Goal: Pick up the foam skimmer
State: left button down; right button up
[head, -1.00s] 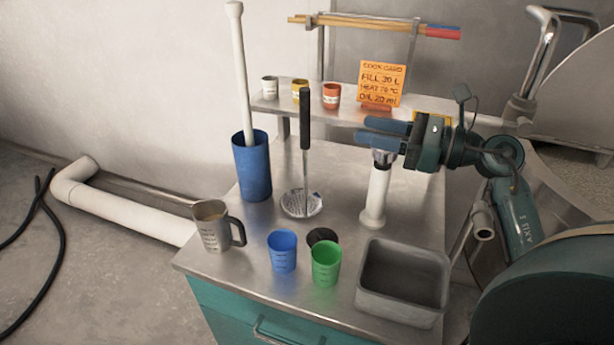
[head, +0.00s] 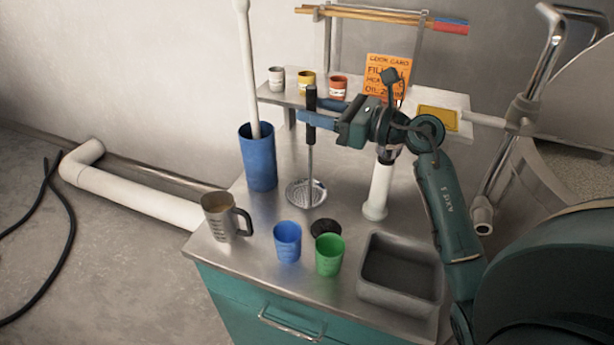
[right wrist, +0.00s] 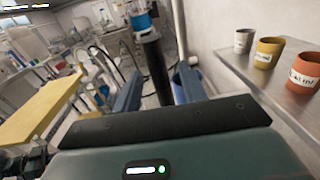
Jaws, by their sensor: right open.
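The foam skimmer (head: 305,193) stands upright on the steel table, with a round perforated disc at the bottom and a long black handle at the top. My right gripper (head: 316,112) is open at the height of the black handle, its blue fingers reaching in from the right. In the right wrist view the black handle (right wrist: 156,70) stands between the two spread blue fingers (right wrist: 160,92). I cannot tell whether either finger touches it. My left gripper is not in view.
A blue cylinder (head: 258,165) with a white rod stands left of the skimmer, a white post (head: 377,190) right. In front are a metal jug (head: 222,220), blue cup (head: 287,240), green cup (head: 330,256) and grey bin (head: 372,295). A shelf (head: 440,98) with small cups stands behind.

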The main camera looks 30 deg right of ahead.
jog(key=shift+x, duration=0.8)
jog(key=shift+c, duration=0.4)
grip_shut()
